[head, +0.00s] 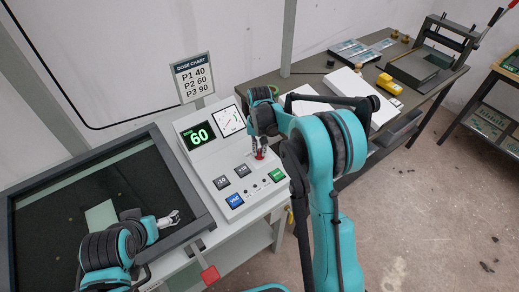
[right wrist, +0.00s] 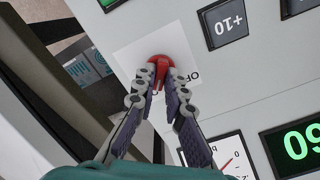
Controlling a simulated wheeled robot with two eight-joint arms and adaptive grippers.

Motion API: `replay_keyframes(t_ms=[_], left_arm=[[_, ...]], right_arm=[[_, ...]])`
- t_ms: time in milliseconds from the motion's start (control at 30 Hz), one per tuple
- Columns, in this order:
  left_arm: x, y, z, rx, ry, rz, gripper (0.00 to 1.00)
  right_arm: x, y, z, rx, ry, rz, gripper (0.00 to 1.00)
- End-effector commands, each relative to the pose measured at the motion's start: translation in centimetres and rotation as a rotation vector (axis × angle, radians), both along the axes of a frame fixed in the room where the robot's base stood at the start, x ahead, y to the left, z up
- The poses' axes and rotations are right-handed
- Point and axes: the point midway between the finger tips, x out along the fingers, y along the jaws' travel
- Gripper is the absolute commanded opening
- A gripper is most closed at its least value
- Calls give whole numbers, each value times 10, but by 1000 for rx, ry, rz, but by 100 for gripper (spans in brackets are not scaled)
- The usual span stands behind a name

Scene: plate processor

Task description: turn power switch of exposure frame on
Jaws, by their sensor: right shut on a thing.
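The exposure frame's control panel (head: 205,160) is a pale sloped box beside the dark glass bed. Its power switch is a small red knob (head: 259,155), also seen in the right wrist view (right wrist: 161,67) on a white label plate with partly visible "OF" lettering. My right gripper (head: 259,148) is shut on the red knob; in the right wrist view its two fingertips (right wrist: 160,80) press it from both sides. The fingers hide part of the knob and label, so I cannot tell its setting. My left gripper (head: 174,217) hangs over the glass bed, its fingers too small to judge.
Buttons including +10 (head: 243,171) and blue VAC (head: 235,201) lie near my right gripper. A red handle (head: 210,275) sits at the frame's front edge. A dose chart sign (head: 194,77) stands behind.

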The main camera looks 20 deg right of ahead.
Motion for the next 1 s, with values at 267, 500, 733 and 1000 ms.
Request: replay_keyframes(t_ms=[267, 500, 733, 1000], left_arm=[[0, 0, 1, 0, 0, 0, 93], [0, 0, 1, 0, 0, 0, 93], [0, 0, 1, 0, 0, 0, 93], [0, 0, 1, 0, 0, 0, 93]], right_arm=[[0, 0, 0, 0, 0, -106, 0], [0, 0, 0, 0, 0, -135, 0], [0, 0, 0, 0, 0, -136, 0], [0, 0, 0, 0, 0, -136, 32]])
